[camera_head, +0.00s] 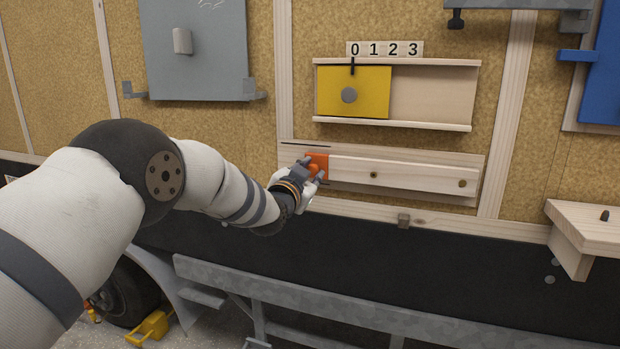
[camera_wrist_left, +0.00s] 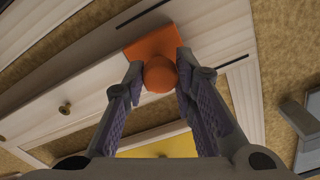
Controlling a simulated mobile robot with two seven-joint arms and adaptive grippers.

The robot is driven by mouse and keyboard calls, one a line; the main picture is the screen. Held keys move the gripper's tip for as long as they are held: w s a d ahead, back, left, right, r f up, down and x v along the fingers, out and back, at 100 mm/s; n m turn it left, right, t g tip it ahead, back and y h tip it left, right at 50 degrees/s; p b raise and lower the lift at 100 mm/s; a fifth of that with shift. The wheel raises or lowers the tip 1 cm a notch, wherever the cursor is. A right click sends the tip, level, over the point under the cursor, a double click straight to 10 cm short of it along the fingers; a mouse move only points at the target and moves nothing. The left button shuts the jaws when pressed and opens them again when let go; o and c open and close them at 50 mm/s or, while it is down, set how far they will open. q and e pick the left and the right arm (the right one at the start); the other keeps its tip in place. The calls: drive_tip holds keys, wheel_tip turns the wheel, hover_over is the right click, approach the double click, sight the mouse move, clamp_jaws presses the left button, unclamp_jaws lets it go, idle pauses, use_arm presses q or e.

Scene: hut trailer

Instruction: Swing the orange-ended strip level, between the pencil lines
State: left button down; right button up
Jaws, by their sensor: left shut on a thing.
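The pale wooden strip (camera_head: 410,174) lies along a wider wooden backboard (camera_head: 440,155) on the wall, its edges looking about parallel to the board's. Its orange end (camera_head: 318,160) is at the left, with a round orange knob (camera_wrist_left: 160,74) in the left wrist view. My left gripper (camera_head: 312,172) is shut on this knob, one finger on each side. In the left wrist view the orange end (camera_wrist_left: 150,45) sits between two dark pencil lines, one (camera_wrist_left: 142,13) above and one (camera_wrist_left: 233,61) to the right. My right gripper is not in view.
Above the strip is a framed yellow sliding panel (camera_head: 370,95) under a number row (camera_head: 385,49). A wooden shelf (camera_head: 590,225) juts out at the right. A grey metal rail (camera_head: 350,310) runs across the front.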

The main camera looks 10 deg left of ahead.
use_arm(q)
drive_tip(key=c, duration=1.7)
unclamp_jaws()
drive_tip(key=shift+a, duration=0.1)
drive_tip(key=o, duration=0.4)
drive_tip(key=shift+w+f, duration=0.1)
drive_tip(key=shift+w, duration=0.1)
drive_tip(key=shift+s, duration=0.2)
drive_tip(key=s+a, duration=0.1)
drive_tip(key=s, duration=1)
drive_tip(key=shift+s, duration=0.4)
